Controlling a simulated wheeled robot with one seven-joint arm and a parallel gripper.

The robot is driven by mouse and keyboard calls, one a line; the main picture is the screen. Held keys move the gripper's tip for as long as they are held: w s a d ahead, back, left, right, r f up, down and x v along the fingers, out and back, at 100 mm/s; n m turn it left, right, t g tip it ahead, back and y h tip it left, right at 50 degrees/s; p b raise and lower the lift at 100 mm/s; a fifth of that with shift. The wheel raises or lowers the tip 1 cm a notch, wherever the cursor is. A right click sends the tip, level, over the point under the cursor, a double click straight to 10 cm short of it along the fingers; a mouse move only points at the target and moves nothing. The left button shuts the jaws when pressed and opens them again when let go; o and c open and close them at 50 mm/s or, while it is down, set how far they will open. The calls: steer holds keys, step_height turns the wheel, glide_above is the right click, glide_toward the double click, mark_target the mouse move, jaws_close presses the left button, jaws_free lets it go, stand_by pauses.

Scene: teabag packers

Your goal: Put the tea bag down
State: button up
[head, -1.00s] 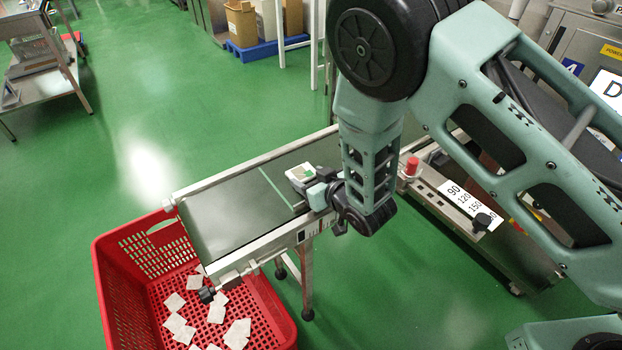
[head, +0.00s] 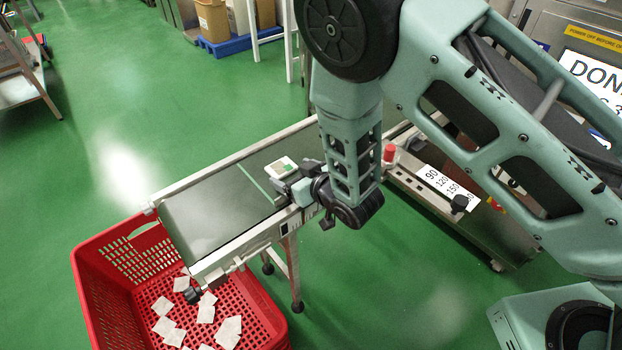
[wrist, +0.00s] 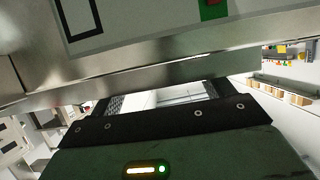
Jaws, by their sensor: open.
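A small pale square with a green patch (head: 280,167), perhaps the tea bag, shows at the tip of my gripper over the conveyor belt (head: 210,215). I cannot tell whether it lies on the belt or touches the fingers. My gripper (head: 287,181) is low at the belt's near side rail, and its fingers are largely hidden in the head view. In the wrist view my gripper (wrist: 163,95) is open, with a dark finger at each side and a pale surface showing between them. No tea bag can be made out clearly there.
A red crate (head: 98,272) stands on the floor below the belt's left end, with several white tea bags (head: 205,307) in it. A machine with a red button (head: 390,153) adjoins the belt on the right. Green floor (head: 100,160) is clear at left.

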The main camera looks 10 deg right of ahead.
steer(key=s+d+r+g+h, duration=0.1)
steer(key=s+d+r+g, duration=0.1)
steer(key=s+r, duration=0.4)
steer(key=s+d+r+g+h, duration=0.2)
steer(key=s+r, duration=0.4)
steer(key=s, duration=0.3)
steer(key=shift+s+d+m+g, duration=0.2)
steer(key=shift+d+m+g, duration=0.2)
steer(key=shift+d+g, duration=0.65)
steer(key=shift+o, duration=1)
steer(key=s+d+r+g+h, duration=0.2)
steer(key=s+d+r, duration=0.1)
steer(key=s, duration=0.4)
steer(key=s+d+r+n+g+h, duration=0.1)
steer(key=s+d+r+g, duration=0.2)
steer(key=s+r, duration=0.2)
steer(key=shift+s+d+n+h, duration=0.3)
steer(key=shift+s+d+h, duration=0.1)
steer(key=shift+s, duration=0.5)
